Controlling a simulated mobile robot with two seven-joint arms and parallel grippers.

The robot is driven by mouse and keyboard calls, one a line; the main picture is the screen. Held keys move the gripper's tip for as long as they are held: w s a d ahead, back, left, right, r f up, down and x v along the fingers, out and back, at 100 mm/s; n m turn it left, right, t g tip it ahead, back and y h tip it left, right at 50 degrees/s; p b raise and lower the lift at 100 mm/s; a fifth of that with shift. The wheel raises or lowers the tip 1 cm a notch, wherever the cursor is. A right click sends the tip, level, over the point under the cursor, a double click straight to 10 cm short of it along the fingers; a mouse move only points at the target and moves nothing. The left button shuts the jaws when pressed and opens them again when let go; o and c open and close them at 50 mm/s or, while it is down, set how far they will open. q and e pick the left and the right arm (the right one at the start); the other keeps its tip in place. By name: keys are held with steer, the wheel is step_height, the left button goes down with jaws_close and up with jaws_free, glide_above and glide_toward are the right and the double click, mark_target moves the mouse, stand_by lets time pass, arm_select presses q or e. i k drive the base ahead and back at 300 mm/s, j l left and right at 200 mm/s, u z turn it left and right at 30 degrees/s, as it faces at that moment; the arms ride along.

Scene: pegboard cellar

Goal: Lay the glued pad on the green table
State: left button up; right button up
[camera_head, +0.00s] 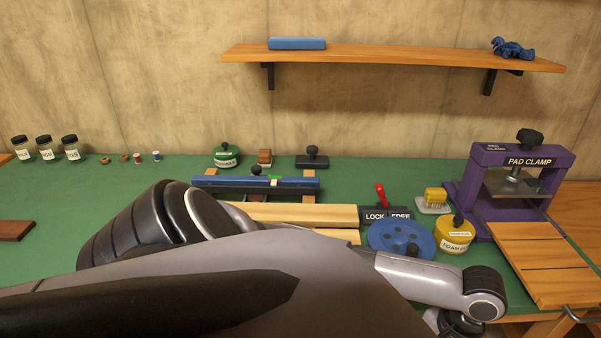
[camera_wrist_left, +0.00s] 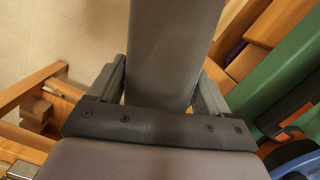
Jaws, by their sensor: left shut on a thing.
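The green table (camera_head: 60,195) runs along the wall in the head view; part of its green surface also shows at the right of the left wrist view (camera_wrist_left: 285,75). My left gripper (camera_wrist_left: 160,82) is shut on a plain grey slab (camera_wrist_left: 175,35), which I take for the pad; no glue shows on the visible side. In the head view my left arm crosses the front, and its wrist drops out at the bottom right, so the gripper and slab are hidden there. My right gripper is not in view.
A purple pad clamp (camera_head: 470,185) stands at the right behind a slatted wooden board (camera_head: 530,265). A yellow foam tub (camera_head: 454,235), a blue disc (camera_head: 400,238) and a red-handled lever (camera_head: 380,195) crowd the table nearby. The left part has bare green room.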

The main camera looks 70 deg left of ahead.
mark_target(91, 232)
steer(key=k+j+u, duration=0.25)
steer(key=k+j, duration=0.7)
steer(key=k, duration=0.4)
steer(key=k+j+u, duration=0.3)
steer(key=k+j, duration=0.9)
